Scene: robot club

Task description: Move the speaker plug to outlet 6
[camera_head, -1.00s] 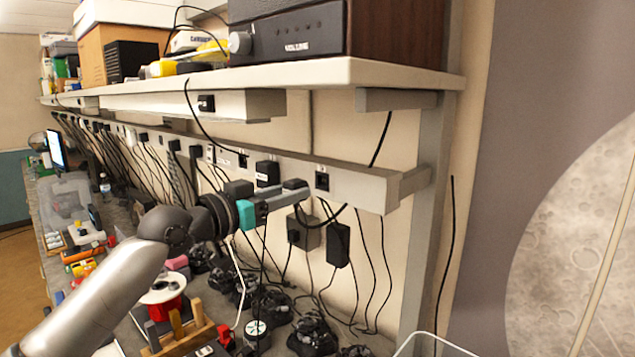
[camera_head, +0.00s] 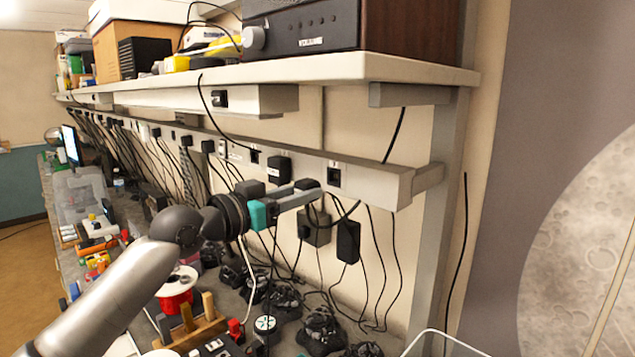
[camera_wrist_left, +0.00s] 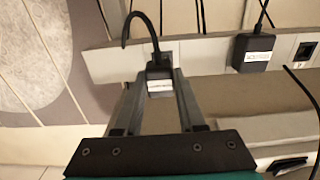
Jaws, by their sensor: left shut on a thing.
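My left gripper (camera_head: 307,190) is shut on a black plug (camera_head: 306,184) in front of the wall outlet strip (camera_head: 375,186). In the left wrist view the plug (camera_wrist_left: 158,72) sits between the fingertips, with a white label too blurred to read and a black cable curving off it. Outlet numbers are too small to read. My right gripper is not in view.
A black adapter (camera_head: 279,168) fills the outlet to the left, with another empty outlet (camera_head: 255,157) beyond it. A shelf (camera_head: 350,68) overhangs the strip. Cables and two hanging adapters, including one black one (camera_head: 348,241), are below. The workbench underneath is cluttered.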

